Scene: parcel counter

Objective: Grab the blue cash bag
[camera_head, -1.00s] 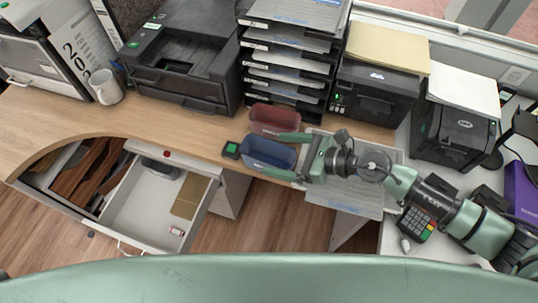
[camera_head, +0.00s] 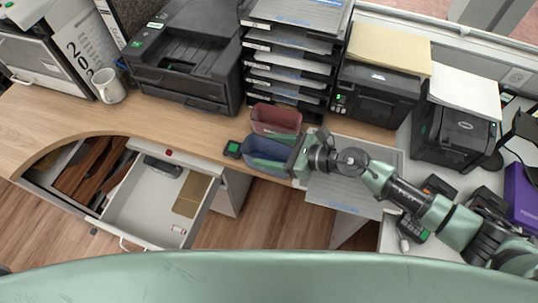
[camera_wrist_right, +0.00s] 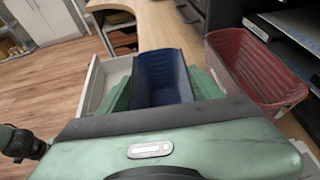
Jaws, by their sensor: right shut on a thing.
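The blue cash bag (camera_head: 262,151) is at the front edge of the wooden counter, with its open top showing. My right gripper (camera_head: 284,154) comes in from the right and is shut on the blue bag, its green fingers along the bag's two sides. In the right wrist view the blue bag (camera_wrist_right: 163,76) sits between the green fingers (camera_wrist_right: 165,90), close to the palm. Its lower part is hidden there by the gripper body. My left gripper is not in view.
A similar red bag (camera_head: 276,119) stands just behind the blue one. Black stacked trays (camera_head: 288,72) and a printer (camera_head: 376,96) stand behind. An open drawer (camera_head: 150,205) juts out at front left.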

